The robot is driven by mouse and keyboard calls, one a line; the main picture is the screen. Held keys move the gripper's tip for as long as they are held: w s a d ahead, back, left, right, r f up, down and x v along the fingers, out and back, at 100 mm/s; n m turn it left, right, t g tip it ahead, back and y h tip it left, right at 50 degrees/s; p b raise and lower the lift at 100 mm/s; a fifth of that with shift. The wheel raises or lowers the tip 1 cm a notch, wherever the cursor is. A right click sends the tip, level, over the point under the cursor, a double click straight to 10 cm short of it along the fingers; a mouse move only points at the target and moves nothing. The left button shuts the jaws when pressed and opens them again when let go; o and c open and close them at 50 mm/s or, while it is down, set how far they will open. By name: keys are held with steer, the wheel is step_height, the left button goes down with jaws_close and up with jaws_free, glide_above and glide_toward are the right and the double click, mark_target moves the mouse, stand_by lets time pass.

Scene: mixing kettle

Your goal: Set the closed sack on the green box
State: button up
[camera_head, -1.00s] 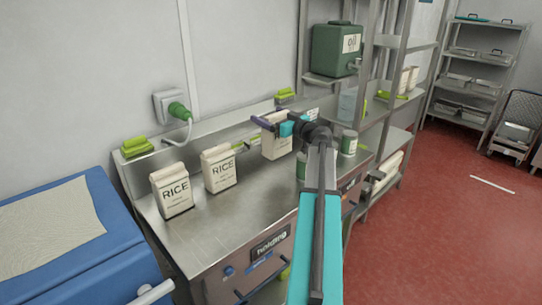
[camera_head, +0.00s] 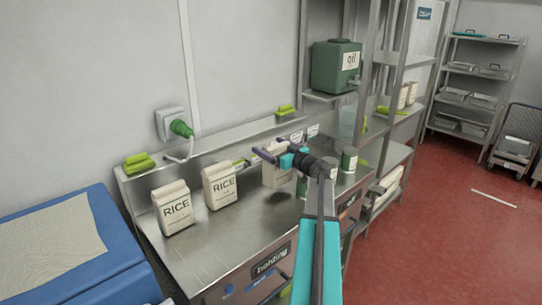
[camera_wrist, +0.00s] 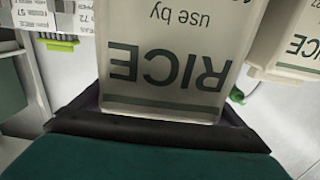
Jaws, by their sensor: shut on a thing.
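My gripper (camera_head: 268,153) is shut on a white rice sack (camera_head: 275,174), held upright over the steel bench. A dark patch like a shadow lies on the bench below it, so it seems to hang just above the top. In the wrist view the held sack (camera_wrist: 165,55) fills the middle, its RICE print upside down, with the dark fingers across its lower edge. Its top is hidden. A dark green box marked oil (camera_head: 336,66) stands on a shelf behind and to the right of my gripper, higher than the sack.
Two more rice sacks, one at the left (camera_head: 174,208) and one nearer my gripper (camera_head: 220,185), stand on the steel bench (camera_head: 215,240). Green-and-white cans (camera_head: 349,160) stand to the right. Shelf posts rise beside the oil box. A blue chest (camera_head: 100,255) is at left.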

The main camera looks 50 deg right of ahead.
steer(key=shift+f+p, duration=0.55)
steer(key=shift+f, duration=1.3)
steer(key=o, duration=1.7)
steer(key=shift+f, duration=0.1)
steer(key=shift+o, duration=0.3)
steer(key=shift+r, duration=0.25)
steer(key=s+b, duration=0.3)
steer(key=s, duration=0.9)
steer(key=shift+a+b, duration=0.3)
steer(key=shift+a, duration=0.15)
steer(key=shift+f, duration=0.1)
